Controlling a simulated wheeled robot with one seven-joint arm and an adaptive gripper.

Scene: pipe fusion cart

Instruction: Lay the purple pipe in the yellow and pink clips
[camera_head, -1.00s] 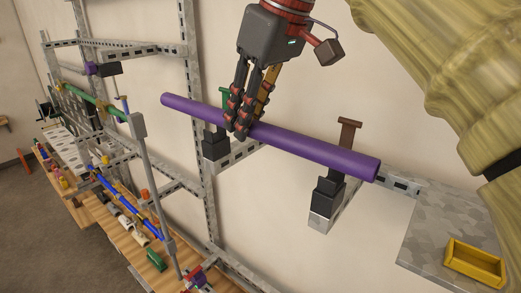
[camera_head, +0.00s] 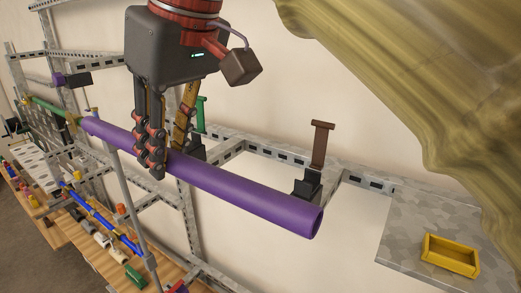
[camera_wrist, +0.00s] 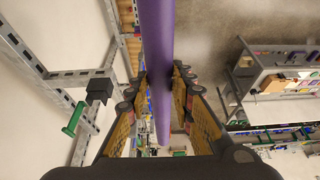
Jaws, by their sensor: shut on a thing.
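The long purple pipe (camera_head: 245,194) is held in the air by my gripper (camera_head: 164,160), slanting from upper left to lower right. My gripper is shut around it left of its middle; in the wrist view the pipe (camera_wrist: 158,60) runs between both fingers (camera_wrist: 160,95). Behind the pipe, two black clips stand on the wall rail: one with a green handle (camera_head: 201,108), one with a brown handle (camera_head: 321,140). The pipe hides part of both clips and looks apart from them. I cannot make out a yellow and pink clip pair.
A grey shelf plate (camera_head: 400,225) with a yellow open box (camera_head: 450,257) is at the right. A thin grey post (camera_head: 140,215) stands below the pipe. Wooden shelves with blue pipe (camera_head: 100,216) and small parts lie at lower left. A green pipe (camera_head: 48,109) hangs at far left.

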